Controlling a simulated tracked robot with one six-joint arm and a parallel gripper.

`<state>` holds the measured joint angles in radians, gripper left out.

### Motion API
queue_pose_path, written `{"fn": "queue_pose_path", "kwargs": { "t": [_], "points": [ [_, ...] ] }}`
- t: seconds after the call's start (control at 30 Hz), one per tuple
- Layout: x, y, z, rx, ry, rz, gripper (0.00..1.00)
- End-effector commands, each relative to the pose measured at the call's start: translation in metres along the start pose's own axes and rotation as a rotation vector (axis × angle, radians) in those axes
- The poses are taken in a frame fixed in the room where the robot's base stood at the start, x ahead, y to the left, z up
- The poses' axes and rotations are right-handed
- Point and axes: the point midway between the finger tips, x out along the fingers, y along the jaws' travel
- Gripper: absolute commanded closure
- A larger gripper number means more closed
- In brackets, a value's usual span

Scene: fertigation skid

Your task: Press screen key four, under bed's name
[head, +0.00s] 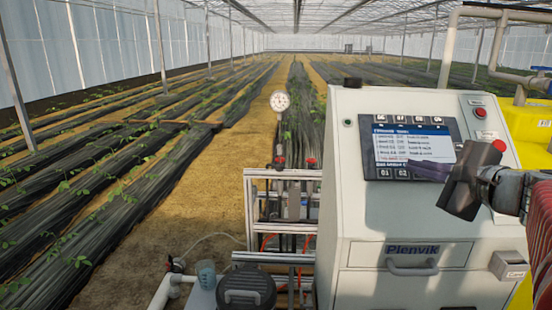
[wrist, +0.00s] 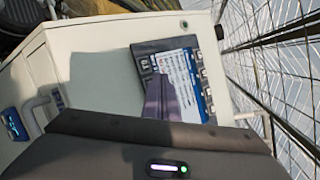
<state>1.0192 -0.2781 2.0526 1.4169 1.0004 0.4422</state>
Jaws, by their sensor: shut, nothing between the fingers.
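The screen panel (head: 413,146) is set in the sloped top of a pale control cabinet, with a lit display of text lines. A row of dark keys (head: 400,119) runs above the display. Below it, the keys 01 (head: 384,172) and 02 (head: 402,172) show; the rest of that row is hidden behind my gripper (head: 416,166). My gripper is shut and empty, its tips over the lower right of the panel. The wrist view shows the panel (wrist: 183,62) tilted, my gripper (wrist: 158,84) covering part of it. I cannot tell whether the tips touch a key.
A drawer handle (head: 412,268) sticks out below. A pressure gauge (head: 279,101) and pipework stand left of the cabinet. A yellow tank (head: 530,128) is behind right.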

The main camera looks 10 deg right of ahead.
Motion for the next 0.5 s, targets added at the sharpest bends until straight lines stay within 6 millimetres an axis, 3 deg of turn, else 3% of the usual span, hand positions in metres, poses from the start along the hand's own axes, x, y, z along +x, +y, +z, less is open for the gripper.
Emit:
{"fn": "queue_pose_path", "kwargs": {
  "t": [0.03,0.2,0.33,0.5],
  "points": [
    [-0.012,-0.013,-0.013,0.031,0.015,-0.049,1.0],
    [-0.044,-0.049,-0.041,0.109,0.034,-0.191,1.0],
    [-0.059,-0.062,-0.052,0.136,0.04,-0.247,1.0],
    [-0.061,-0.065,-0.053,0.142,0.039,-0.26,1.0]
  ]
}}
